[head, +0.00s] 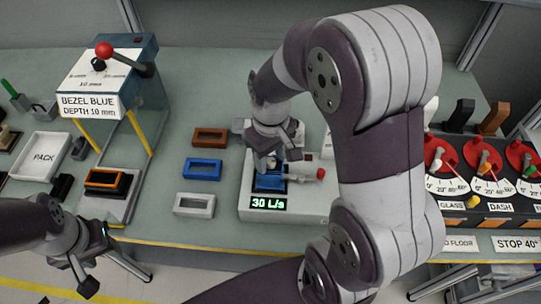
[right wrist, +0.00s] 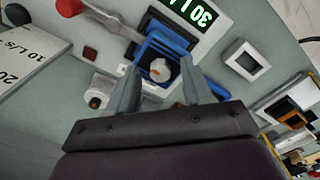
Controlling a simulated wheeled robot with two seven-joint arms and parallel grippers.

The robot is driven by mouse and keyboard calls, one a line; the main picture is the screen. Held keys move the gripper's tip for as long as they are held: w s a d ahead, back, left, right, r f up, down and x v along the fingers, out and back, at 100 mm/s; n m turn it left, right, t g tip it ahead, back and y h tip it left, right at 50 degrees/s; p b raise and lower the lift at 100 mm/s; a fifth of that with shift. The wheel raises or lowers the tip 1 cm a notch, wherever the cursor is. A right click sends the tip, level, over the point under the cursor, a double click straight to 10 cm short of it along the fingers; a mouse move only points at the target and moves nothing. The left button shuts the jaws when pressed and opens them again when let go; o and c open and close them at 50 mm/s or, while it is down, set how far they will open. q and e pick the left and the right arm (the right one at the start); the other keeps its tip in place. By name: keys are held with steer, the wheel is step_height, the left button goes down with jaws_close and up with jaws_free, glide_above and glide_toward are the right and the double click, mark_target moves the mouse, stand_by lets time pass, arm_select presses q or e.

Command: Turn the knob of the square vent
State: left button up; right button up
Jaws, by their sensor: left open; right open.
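The blue square vent (head: 268,183) sits in a pale test station (head: 310,207) whose green display (head: 282,203) reads 30 L/s. In the right wrist view the vent (right wrist: 176,47) shows blue slats and a whitish knob (right wrist: 159,69). My right gripper (right wrist: 161,72) is open, with one finger on each side of the knob. I cannot tell whether the fingers touch it. In the head view my right gripper (head: 270,163) is above the vent and partly hides it. My left gripper (head: 83,283) is open and empty at the lower left, away from the vent.
Brown (head: 210,137), blue (head: 203,168) and white (head: 194,204) frames lie left of the station. A red-tipped lever (head: 319,174) stands beside the vent. A press (head: 113,80) labelled BEZEL BLUE is at the left. Red dials (head: 484,157) stand at the right. My right arm covers the middle right.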

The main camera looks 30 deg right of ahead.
jaws_close()
steer(key=shift+s+r+m+p, duration=0.1)
steer(key=shift+r+m+p, duration=0.1)
steer(key=shift+m+p, duration=0.85)
steer(key=shift+f+m, duration=0.2)
steer(key=shift+m, duration=0.45)
steer(key=shift+b, duration=0.3)
jaws_free()
